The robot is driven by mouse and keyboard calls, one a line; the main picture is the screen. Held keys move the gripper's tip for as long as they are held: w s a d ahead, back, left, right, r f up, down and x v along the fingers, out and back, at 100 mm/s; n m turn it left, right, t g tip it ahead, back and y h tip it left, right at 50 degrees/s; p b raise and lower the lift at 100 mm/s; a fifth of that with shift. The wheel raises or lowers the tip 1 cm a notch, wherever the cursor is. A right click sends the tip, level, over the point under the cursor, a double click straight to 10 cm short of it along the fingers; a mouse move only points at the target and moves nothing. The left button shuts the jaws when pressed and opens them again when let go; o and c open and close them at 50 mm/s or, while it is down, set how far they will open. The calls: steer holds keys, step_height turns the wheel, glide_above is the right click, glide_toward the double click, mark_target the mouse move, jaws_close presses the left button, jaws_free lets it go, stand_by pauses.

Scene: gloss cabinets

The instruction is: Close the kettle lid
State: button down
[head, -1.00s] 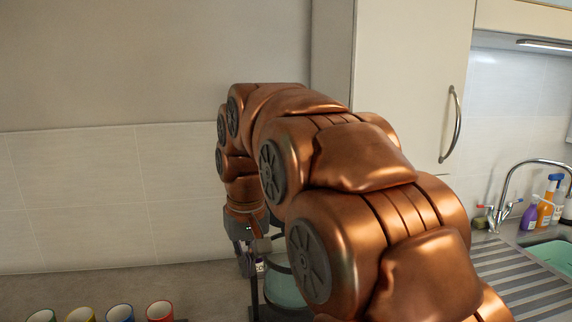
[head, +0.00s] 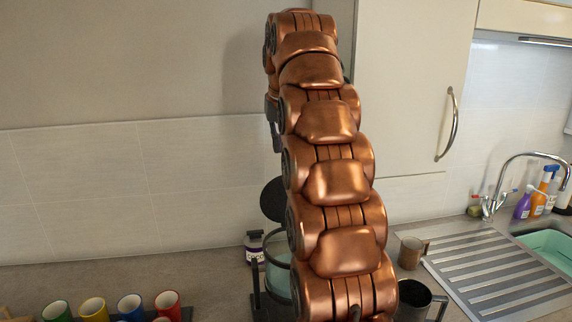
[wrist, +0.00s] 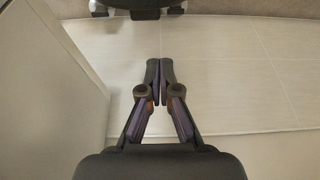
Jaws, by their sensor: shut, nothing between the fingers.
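The kettle (head: 279,272) stands on the counter in the head view, a pale green glass body with black trim, its right side hidden behind my arm. Its round black lid (head: 273,200) stands upright above the body, open. My gripper (wrist: 160,68) is shut and empty in the wrist view, its fingertips together in front of pale wall tiles. In the head view it is mostly hidden behind my raised arm, well above the lid. I cannot tell what the dark shape at the top of the wrist view is.
A dark-lidded jar (head: 255,247) stands close behind the kettle's left side. Several coloured mugs (head: 131,307) stand at the front left. A brown cup (head: 411,252) and a metal mug (head: 413,299) stand right of my arm, beside the drainboard (head: 500,277). A wall cabinet (head: 415,90) is to the right.

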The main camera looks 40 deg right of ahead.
step_height(320, 180, down, 8)
steer(key=d+b, duration=0.2)
steer(key=b, duration=0.1)
steer(key=shift+w, duration=0.15)
stand_by(1.7)
steer(key=shift+t+b, duration=0.3)
